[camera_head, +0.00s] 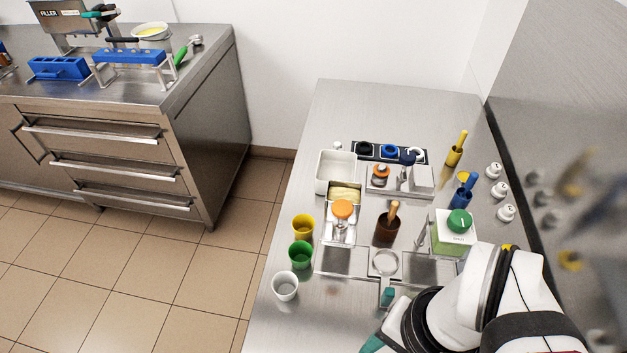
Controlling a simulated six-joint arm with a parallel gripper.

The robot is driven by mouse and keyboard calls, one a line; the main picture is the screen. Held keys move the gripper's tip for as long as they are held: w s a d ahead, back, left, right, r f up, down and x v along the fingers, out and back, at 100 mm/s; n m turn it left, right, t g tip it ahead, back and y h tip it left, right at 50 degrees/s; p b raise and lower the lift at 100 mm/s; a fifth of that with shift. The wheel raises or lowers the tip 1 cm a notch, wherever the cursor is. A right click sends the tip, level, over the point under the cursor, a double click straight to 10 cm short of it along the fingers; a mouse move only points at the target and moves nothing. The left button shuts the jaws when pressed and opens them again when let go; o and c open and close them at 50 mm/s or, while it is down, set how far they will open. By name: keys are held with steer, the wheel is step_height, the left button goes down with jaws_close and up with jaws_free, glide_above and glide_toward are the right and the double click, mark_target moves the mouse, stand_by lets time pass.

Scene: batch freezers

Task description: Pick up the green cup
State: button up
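The green cup (300,255) stands upright near the left edge of the steel counter. It is between a yellow cup (303,229) behind it and a white cup (285,287) in front. My gripper (380,320) is at the bottom of the view, to the right of and nearer than the green cup. Its two teal fingertips are spread apart, with nothing visible between them. It is clear of the cup. Part of the gripper is hidden behind my white arm.
Right of the cups is a steel rack (343,261) with a round strainer (386,262), a brown container (386,232) and a green-topped box (454,234). A white bin (335,173) stands farther back. The counter's left edge is close to the cups. Bare counter lies before the white cup.

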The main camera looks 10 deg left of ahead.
steer(key=shift+c, duration=0.5)
steer(key=w+a+f+t+y, duration=0.1)
steer(key=w+a+t+y, duration=0.15)
steer(key=w+a, duration=0.8)
steer(key=w+a+f+t+y, duration=0.15)
steer(key=w+a+t, duration=0.25)
steer(key=w+a, duration=0.65)
steer(key=m+t+h, duration=0.1)
steer(key=t+h, duration=0.5)
steer(key=h, duration=0.6)
glide_toward(311, 255)
steer(key=x, duration=0.8)
steer(key=shift+a+f, duration=0.1)
jaws_close()
